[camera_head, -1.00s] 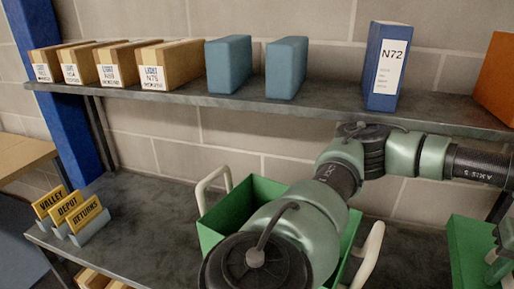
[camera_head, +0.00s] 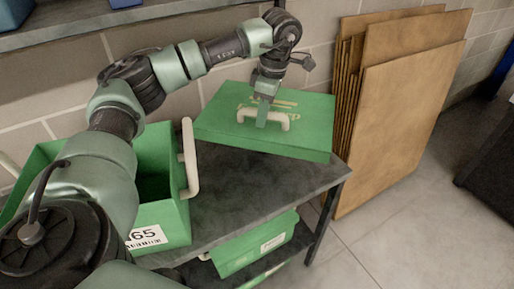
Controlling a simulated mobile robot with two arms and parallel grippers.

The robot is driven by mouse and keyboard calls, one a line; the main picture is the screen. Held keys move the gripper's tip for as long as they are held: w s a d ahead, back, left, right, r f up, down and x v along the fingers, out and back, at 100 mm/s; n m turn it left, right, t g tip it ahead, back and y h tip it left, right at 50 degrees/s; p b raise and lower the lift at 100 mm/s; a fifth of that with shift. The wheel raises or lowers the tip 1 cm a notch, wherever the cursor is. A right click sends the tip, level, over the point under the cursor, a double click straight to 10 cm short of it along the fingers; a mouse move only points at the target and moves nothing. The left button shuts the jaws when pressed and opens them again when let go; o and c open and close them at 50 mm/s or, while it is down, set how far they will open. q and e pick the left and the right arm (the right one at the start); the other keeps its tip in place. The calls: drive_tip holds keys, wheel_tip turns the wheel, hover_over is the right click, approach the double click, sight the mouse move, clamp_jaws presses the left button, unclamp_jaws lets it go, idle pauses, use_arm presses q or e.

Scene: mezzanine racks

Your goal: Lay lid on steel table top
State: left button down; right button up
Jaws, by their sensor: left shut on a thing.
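The green lid (camera_head: 290,139) with a cream handle (camera_head: 262,119) is over the right end of the steel table top (camera_head: 235,205), tilted a little in the picture. My left gripper (camera_head: 263,112) is shut on the lid's handle from above. I cannot tell whether the lid touches the table top or is held just above it. The open green box (camera_head: 165,215) with cream handles and a white label stands on the table to the left of the lid, partly hidden behind my left arm. My right gripper is not in view.
Brown flat boards (camera_head: 395,95) lean on the wall to the right of the table. Another green box (camera_head: 255,245) sits on a lower shelf. A shelf edge (camera_head: 90,25) runs above at the upper left. Bare table lies between box and lid.

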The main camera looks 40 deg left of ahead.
sight(269, 126)
use_arm(q)
drive_tip(key=shift+f+p, duration=0.8)
drive_tip(key=shift+f, duration=6)
drive_tip(key=c, duration=1.3)
unclamp_jaws()
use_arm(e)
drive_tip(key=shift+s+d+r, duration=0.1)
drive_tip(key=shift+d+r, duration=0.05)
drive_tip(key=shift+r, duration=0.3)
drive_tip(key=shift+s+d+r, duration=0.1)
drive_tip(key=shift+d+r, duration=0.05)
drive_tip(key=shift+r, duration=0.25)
use_arm(q)
drive_tip(key=shift+r, duration=0.1)
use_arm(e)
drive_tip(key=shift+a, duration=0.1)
use_arm(q)
drive_tip(key=shift+r, duration=0.3)
drive_tip(key=r, duration=0.3)
drive_tip(key=d+r+b, duration=0.1)
drive_tip(key=r, duration=0.3)
drive_tip(key=r+b, duration=0.1)
drive_tip(key=r, duration=0.2)
drive_tip(key=shift+w+d+r, duration=0.15)
drive_tip(key=shift+w+d, duration=0.15)
drive_tip(key=shift+r, duration=0.45)
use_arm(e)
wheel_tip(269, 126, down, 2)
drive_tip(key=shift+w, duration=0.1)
